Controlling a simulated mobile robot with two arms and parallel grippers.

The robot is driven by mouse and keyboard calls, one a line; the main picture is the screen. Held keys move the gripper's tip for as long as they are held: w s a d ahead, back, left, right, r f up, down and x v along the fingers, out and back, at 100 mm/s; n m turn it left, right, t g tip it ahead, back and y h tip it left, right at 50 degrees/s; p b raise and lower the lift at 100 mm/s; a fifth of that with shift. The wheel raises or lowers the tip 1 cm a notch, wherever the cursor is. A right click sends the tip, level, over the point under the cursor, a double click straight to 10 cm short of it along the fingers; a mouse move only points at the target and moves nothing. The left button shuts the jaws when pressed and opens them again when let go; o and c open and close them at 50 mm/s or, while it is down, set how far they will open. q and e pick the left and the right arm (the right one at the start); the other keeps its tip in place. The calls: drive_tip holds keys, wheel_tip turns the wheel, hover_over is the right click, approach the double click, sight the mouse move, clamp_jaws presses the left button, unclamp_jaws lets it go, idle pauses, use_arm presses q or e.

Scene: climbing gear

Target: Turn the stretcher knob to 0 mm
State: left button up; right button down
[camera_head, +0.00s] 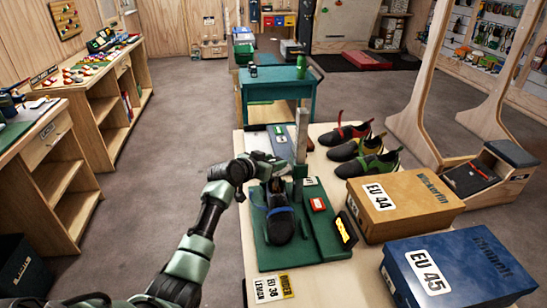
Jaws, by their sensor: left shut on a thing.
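The shoe stretcher has a green base (326,247) on the wooden table, with a grey metal upright (302,128) at its back. A dark shoe (280,222) with a blue strap sits on the base, toe toward me. My left gripper (282,169) reaches in from the left, above the heel end of the shoe and beside the upright. It is shut at the stretcher's knob, which the fingers mostly hide. I cannot read the knob's setting or any scale. My right gripper is not in view.
Several climbing shoes (352,148) stand behind on the table. An orange EU 44 box (420,195) and a blue EU 45 box (480,270) stand to the right. A yellow-and-white label (271,288) lies at the front. A teal bench (276,87) stands farther back. Floor left of the table is clear.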

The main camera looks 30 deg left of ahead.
use_arm(q)
drive_tip(key=shift+f, duration=0.1)
drive_tip(key=o, duration=1.4)
drive_tip(key=shift+s+a+r, duration=0.1)
drive_tip(key=shift+s+r, duration=0.1)
drive_tip(key=shift+s, duration=0.25)
drive_tip(key=b+v, duration=0.1)
drive_tip(key=v, duration=0.5)
drive_tip(key=shift+s+r, duration=0.15)
drive_tip(key=shift+s, duration=0.2)
